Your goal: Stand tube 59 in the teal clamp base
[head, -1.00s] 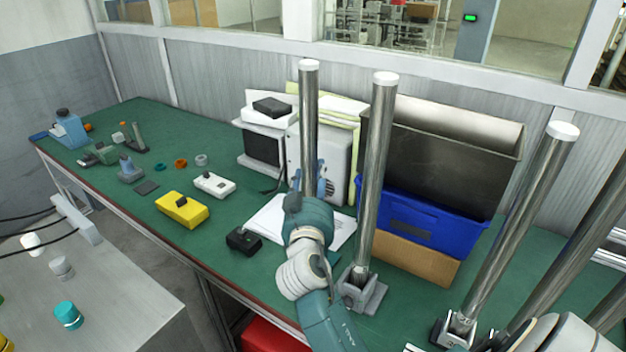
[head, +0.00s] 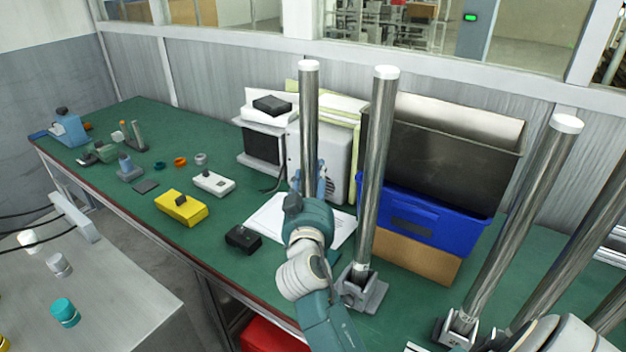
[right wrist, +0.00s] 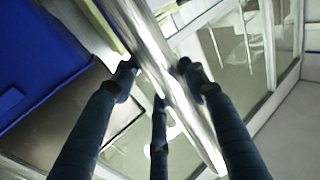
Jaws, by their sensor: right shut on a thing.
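My right gripper (head: 309,190) is shut on an upright steel tube (head: 309,110) with a white cap, above the green bench. No number can be read on it, so I take it to be tube 59. In the right wrist view the fingers (right wrist: 158,85) close around the shiny tube (right wrist: 150,50). The tube's lower end is hidden behind my gripper and forearm. I cannot clearly make out the teal clamp base; a small teal patch shows beside my wrist. My left gripper is not in view.
Just right, another tube (head: 376,165) stands in a grey clamp base (head: 362,288). A further tube (head: 520,225) stands in a base (head: 459,326) at the right. A blue bin (head: 430,222) is behind. A yellow box (head: 181,209) and a black box (head: 243,239) lie left.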

